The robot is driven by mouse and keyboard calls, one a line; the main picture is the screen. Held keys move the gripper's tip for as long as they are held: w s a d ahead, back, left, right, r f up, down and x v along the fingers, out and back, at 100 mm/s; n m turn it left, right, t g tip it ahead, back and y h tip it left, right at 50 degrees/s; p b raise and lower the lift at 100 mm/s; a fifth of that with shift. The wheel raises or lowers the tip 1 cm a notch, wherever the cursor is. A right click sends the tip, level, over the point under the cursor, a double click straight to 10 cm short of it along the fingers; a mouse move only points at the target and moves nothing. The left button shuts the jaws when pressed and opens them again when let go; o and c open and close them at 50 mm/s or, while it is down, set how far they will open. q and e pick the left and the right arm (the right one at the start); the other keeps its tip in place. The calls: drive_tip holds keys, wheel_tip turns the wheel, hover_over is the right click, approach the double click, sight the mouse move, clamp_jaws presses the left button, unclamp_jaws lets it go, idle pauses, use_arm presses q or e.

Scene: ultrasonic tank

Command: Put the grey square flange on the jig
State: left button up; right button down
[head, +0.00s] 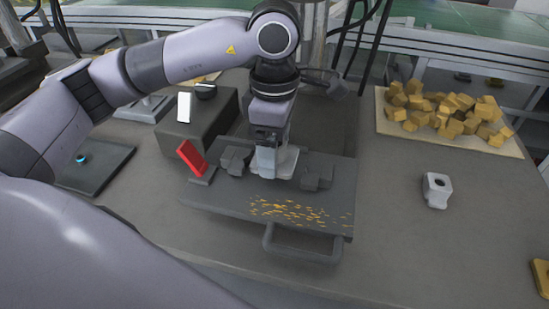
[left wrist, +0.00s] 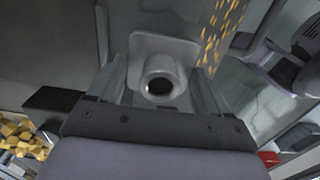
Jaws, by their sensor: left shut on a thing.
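The grey square flange (left wrist: 160,50) has a square plate and a round hub with a dark hole. In the left wrist view its hub sits between the two fingers of my left gripper (left wrist: 158,92), which is shut on it. In the head view the left gripper (head: 272,160) points down, and the flange's pale plate (head: 287,170) shows under it. The plate is between two dark blocks on the dark grey jig (head: 220,202). I cannot tell whether the flange touches the jig. My right gripper is not in view.
Yellow chips (head: 290,210) lie on the jig's front, above a front handle (head: 300,253). A red plate (head: 191,157) stands at its left. Another grey part with a hole (head: 437,190) lies right. A tray (head: 395,127) of yellow blocks is behind it. Bare table lies between.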

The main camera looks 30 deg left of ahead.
use_arm(q)
drive_tip(key=shift+f, duration=1.7)
drive_tip(key=shift+f, duration=0.1)
drive_tip(key=shift+f, duration=0.15)
drive_tip(key=o, duration=1.3)
drive_tip(key=shift+c, duration=0.2)
wheel_tip(320, 180, up, 12)
drive_tip(key=shift+r, duration=0.25)
